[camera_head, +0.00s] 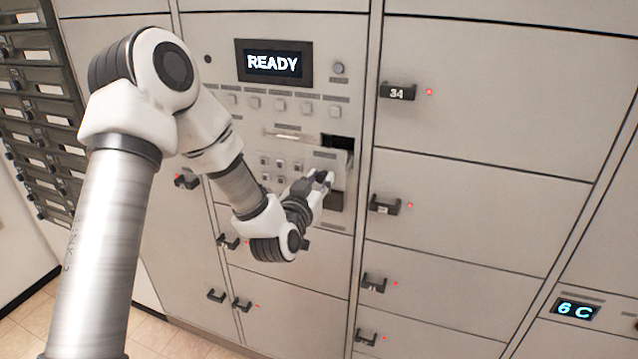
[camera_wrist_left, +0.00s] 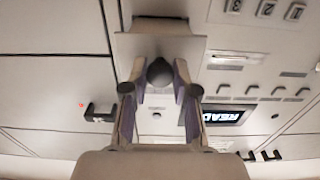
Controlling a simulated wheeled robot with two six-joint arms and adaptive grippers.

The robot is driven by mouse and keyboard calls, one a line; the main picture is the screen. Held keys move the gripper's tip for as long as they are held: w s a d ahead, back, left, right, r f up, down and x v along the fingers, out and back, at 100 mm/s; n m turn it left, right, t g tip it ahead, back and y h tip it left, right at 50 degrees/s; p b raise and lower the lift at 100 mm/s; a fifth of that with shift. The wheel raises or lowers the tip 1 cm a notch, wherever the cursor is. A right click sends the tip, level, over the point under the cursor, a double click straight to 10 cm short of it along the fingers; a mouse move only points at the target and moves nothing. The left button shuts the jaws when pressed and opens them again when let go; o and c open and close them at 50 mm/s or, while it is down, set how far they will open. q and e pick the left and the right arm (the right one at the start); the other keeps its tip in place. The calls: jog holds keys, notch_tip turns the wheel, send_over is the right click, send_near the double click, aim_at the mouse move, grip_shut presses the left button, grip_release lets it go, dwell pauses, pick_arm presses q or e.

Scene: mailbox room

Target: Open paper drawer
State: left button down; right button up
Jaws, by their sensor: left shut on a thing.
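The paper drawer (camera_head: 339,160) is a small pale panel in the locker terminal's front, right of the small square buttons. Dark openings show above and below it, and it seems to stand out from the terminal face. In the left wrist view the drawer front (camera_wrist_left: 160,22) is a pale plate with a dark round knob (camera_wrist_left: 160,72). My left gripper (camera_head: 322,178) is at the drawer front. Its fingers are shut on the knob, one on each side. They partly hide the lower drawer in the head view. My right gripper is not in view.
The terminal's screen (camera_head: 274,63) reads READY, with a row of buttons below it. Dark mailboxes (camera_head: 38,110) line the left. Bare tiled floor (camera_head: 185,340) shows at the bottom left.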

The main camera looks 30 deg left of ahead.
pick_arm(q)
jog(key=c, duration=1.2)
grip_release()
jog(key=shift+w+f, duration=0.1)
jog(key=shift+w, duration=0.15)
jog(key=shift+c, duration=0.2)
jog(key=o, duration=0.3)
jog(key=shift+s, duration=0.1)
jog(key=shift+o, duration=0.2)
jog(key=shift+s+r, duration=0.2)
jog(key=shift+s, duration=0.25)
jog(key=shift+s+f, duration=0.1)
jog(key=v, duration=0.7)
jog(key=shift+s, duration=0.15)
